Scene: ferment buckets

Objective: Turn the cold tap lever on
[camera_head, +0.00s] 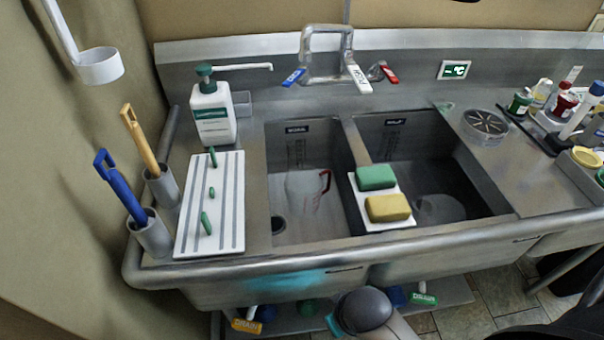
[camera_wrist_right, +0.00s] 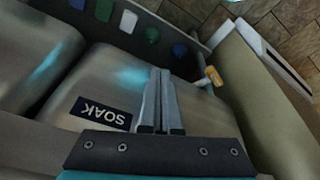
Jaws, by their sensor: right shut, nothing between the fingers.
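The blue lever (camera_head: 293,77), on the left of the metal faucet (camera_head: 326,55), looks like the cold tap lever. A red lever (camera_head: 389,74) is on the faucet's right side. A white spout or handle with lettering (camera_head: 357,78) hangs between them. My right gripper (camera_wrist_right: 158,75) is shut and empty in the right wrist view, low near the sink's front, far below the blue lever. My left gripper is in neither view.
The two-basin steel sink (camera_head: 240,268) fills the middle. A soap bottle (camera_head: 213,112), striped board (camera_head: 238,205) and brush holders (camera_head: 152,236) stand at left. Sponges (camera_head: 376,177) sit on the divider. An orange drain handle (camera_wrist_right: 213,76) and SOAK label (camera_wrist_right: 100,114) are near my gripper.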

